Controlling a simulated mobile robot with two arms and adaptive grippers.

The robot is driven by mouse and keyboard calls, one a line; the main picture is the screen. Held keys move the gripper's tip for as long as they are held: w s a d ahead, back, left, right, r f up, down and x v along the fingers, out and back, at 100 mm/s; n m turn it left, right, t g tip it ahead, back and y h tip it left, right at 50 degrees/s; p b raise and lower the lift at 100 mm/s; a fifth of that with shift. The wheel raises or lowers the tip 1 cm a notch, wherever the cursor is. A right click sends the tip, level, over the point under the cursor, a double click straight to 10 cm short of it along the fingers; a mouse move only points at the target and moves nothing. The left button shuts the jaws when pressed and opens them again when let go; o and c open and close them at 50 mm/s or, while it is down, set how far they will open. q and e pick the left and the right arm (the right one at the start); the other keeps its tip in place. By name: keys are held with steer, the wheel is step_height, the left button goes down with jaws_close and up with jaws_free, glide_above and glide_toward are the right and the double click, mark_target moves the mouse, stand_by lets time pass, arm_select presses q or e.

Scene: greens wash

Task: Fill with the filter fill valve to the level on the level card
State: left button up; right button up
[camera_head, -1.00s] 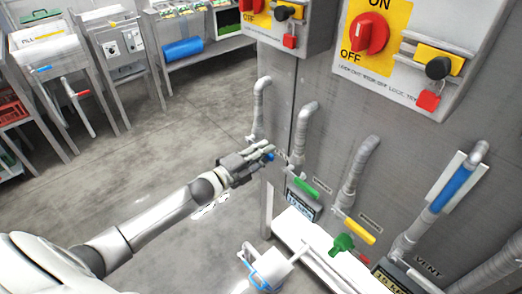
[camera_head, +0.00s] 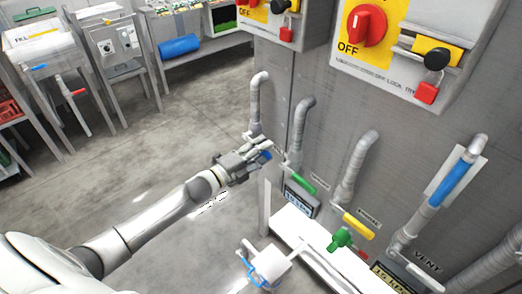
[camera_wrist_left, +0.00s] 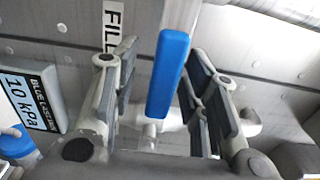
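My left gripper (camera_head: 258,156) reaches in from the left to a pipe outlet on the grey metal panel. In the left wrist view, its two fingers (camera_wrist_left: 158,105) are spread on either side of a blue valve handle (camera_wrist_left: 170,75). A gap shows between the handle and the left finger; contact on the right is unclear. The handle also shows at the fingertips in the head view (camera_head: 265,155). A white label reading "FILL" (camera_wrist_left: 112,30) sits behind it. A display reading 10 kPa (camera_wrist_left: 22,98) is at left. I cannot pick out a level card. My right gripper is not in view.
Other pipes carry a green handle (camera_head: 304,184) and a yellow handle (camera_head: 359,228); a green knob (camera_head: 341,238) is below. A white object with a blue loop (camera_head: 270,265) stands low in front. Red switches (camera_head: 366,26) are above.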

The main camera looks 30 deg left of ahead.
arm_select(q)
steer(key=shift+s, duration=0.1)
steer(key=v, duration=1.2)
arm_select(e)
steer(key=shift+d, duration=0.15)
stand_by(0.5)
